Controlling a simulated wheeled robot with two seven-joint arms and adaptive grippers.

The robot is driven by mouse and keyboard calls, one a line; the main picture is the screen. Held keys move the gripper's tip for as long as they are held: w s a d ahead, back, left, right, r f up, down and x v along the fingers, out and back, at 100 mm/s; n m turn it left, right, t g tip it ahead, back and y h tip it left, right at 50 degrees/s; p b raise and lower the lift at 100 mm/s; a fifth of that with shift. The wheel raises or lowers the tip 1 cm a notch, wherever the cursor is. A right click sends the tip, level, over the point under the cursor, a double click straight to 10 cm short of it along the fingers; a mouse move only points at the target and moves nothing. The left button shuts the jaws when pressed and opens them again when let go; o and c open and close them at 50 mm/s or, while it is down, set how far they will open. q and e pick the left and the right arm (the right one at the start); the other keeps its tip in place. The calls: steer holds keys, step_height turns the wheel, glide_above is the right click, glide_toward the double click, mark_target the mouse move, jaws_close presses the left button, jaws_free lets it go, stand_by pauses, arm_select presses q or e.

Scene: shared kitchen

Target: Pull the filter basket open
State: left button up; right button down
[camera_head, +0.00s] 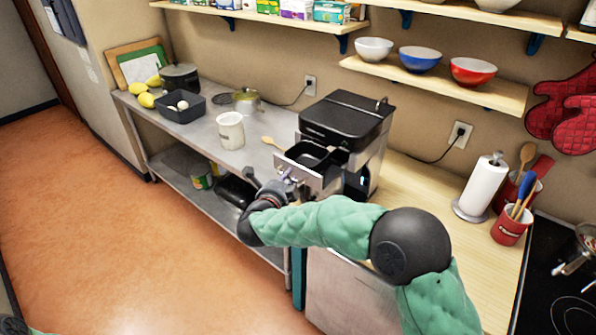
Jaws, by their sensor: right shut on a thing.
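The coffee machine (347,118), a black and silver box, stands on the counter in the middle of the view. Its filter basket (305,155), a black cup in a drawer with a silver front, sticks out from the machine's front, so its open top shows. My right gripper (287,180) is at the drawer's silver front, shut on its handle, which is mostly hidden by the gripper. My right arm reaches in from the lower right. Only a bit of my left arm shows at the bottom left corner; its gripper is not in view.
A white canister (230,130) and a wooden spoon (272,143) lie left of the machine. A paper towel roll (481,186) and a red utensil holder (511,226) stand to the right, beside the black stove (560,285). The floor in front is clear.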

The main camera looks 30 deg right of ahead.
steer(key=shift+s+a, duration=0.25)
steer(key=shift+a, duration=0.3)
steer(key=shift+s+a, duration=0.2)
steer(key=shift+a, duration=0.35)
steer(key=c, duration=1.2)
jaws_free()
steer(key=v, duration=1.2)
